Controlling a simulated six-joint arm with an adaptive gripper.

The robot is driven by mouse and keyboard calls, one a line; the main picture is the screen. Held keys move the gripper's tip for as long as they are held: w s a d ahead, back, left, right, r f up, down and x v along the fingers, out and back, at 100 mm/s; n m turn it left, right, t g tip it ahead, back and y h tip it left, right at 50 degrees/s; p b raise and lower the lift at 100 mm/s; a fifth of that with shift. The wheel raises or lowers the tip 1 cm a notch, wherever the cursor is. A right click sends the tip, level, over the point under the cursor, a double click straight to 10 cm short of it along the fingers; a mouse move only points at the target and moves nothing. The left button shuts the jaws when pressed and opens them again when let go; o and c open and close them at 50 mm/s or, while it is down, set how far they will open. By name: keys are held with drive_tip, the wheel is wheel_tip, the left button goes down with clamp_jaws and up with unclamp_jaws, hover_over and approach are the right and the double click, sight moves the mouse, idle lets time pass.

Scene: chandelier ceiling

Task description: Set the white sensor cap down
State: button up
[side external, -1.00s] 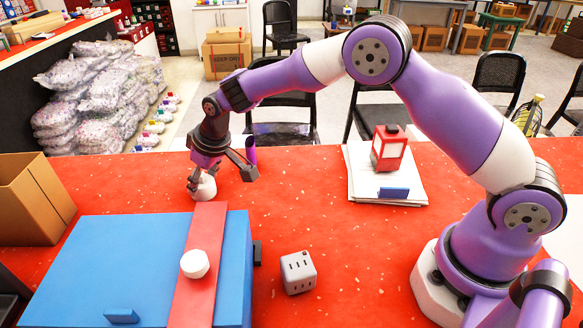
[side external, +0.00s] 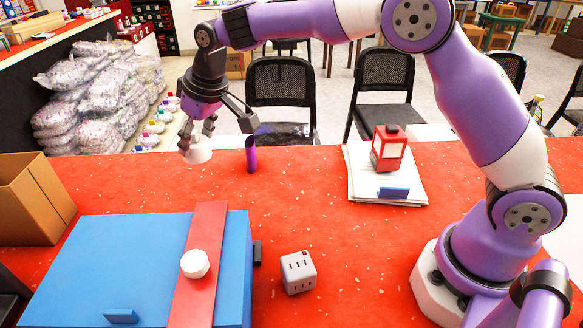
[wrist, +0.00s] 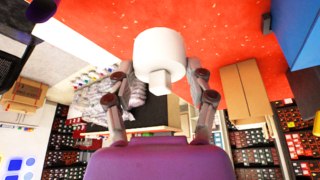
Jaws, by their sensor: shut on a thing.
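My gripper (side external: 196,143) is shut on the white sensor cap (side external: 199,156) and holds it in the air above the far left part of the red table (side external: 330,235). In the wrist view the cap (wrist: 160,47) shows as a wide white disc with a narrower stem, between the two fingers of my gripper (wrist: 161,84). In the side view the fingers partly cover the cap. Another round white piece (side external: 194,263) sits on a red strip (side external: 206,230) across the blue box (side external: 110,255).
A cardboard box (side external: 35,200) stands at the left. A purple cylinder (side external: 251,155) stands near the far edge. A grey cube (side external: 298,272) sits right of the blue box. A red lantern-like object (side external: 389,150) rests on white papers (side external: 365,180). The table middle is clear.

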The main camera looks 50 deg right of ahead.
drive_tip(key=s+r, duration=0.2)
drive_tip(key=s, duration=0.5)
drive_tip(key=shift+s+r+n, duration=0.2)
drive_tip(key=shift+s+n, duration=0.15)
drive_tip(key=shift+n, duration=0.05)
drive_tip(key=shift+n+y, duration=0.3)
drive_tip(key=s, duration=0.3)
drive_tip(key=s+d, duration=0.1)
drive_tip(key=s, duration=0.3)
drive_tip(key=s+f, duration=0.1)
drive_tip(key=s, duration=0.2)
drive_tip(key=shift+s+d+f, duration=0.1)
drive_tip(key=shift+s+d, duration=0.15)
drive_tip(key=w+d+f, duration=0.1)
drive_tip(key=d+f, duration=0.1)
drive_tip(key=d, duration=0.1)
drive_tip(key=w+d+f, duration=0.2)
drive_tip(key=d, duration=0.1)
drive_tip(key=w+d+f, duration=0.2)
drive_tip(key=d+f, duration=0.1)
drive_tip(key=shift+d, duration=0.25)
drive_tip(key=shift+w+d+f, duration=0.1)
drive_tip(key=shift+d+f, duration=0.05)
drive_tip(key=shift+d, duration=0.1)
drive_tip(key=shift+f, duration=2.05)
drive_tip(key=shift+f, duration=0.1)
drive_tip(key=o, duration=0.9)
drive_tip(key=shift+o, duration=0.2)
